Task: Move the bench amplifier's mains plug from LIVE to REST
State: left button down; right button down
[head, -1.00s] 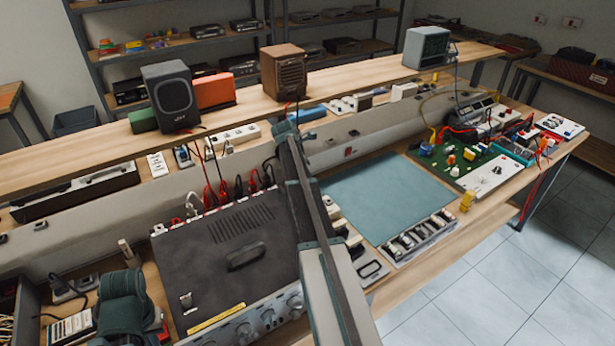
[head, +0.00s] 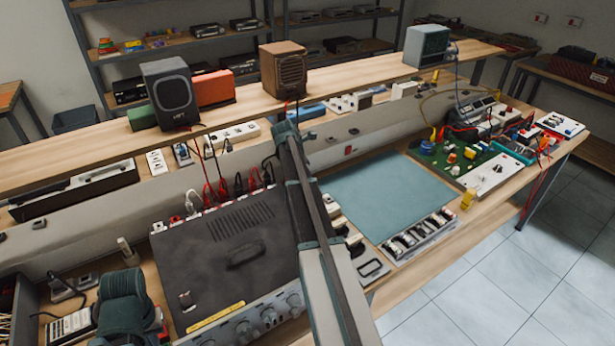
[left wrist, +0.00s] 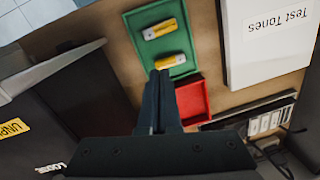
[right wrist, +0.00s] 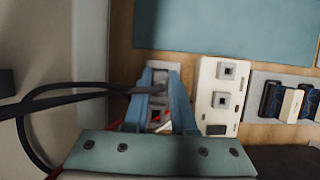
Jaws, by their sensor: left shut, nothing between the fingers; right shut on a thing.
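The bench amplifier appears to be the large dark box (head: 245,235) with knobs on its front. In the right wrist view my right gripper (right wrist: 160,85) is shut on a grey plug (right wrist: 158,90) with a dark cable (right wrist: 85,90) running off left. The plug is at a pale socket block beside a white socket panel (right wrist: 220,95); I cannot tell whether it is seated. LIVE and REST markings are not readable. The head view hides this gripper. My left gripper (left wrist: 158,85) is shut and empty, over the edge of a green tray (left wrist: 160,35).
The green tray holds two yellow cells (left wrist: 165,60), with a red tray (left wrist: 193,100) beside it. A teal mat (head: 385,195) lies clear right of my right arm. Red and black leads (head: 225,185) stand behind the dark box. A circuit board (head: 450,155) is farther right.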

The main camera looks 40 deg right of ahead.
pick_arm(q)
jog(key=shift+f+b, duration=0.5)
jog(key=shift+f, duration=0.05)
pick_arm(e)
jog(key=shift+f, duration=0.6)
jog(key=c, duration=0.7)
grip_release()
jog(key=shift+o, duration=0.2)
pick_arm(q)
notch_tip(320, 180, up, 13)
jog(key=p, duration=1.2)
jog(key=shift+p, duration=0.4)
pick_arm(e)
jog(key=v, duration=1.4)
pick_arm(q)
notch_tip(320, 180, up, 5)
jog(key=p, duration=0.5)
jog(key=shift+f, duration=0.1)
pick_arm(e)
notch_tip(320, 180, up, 5)
jog(key=shift+f, duration=0.1)
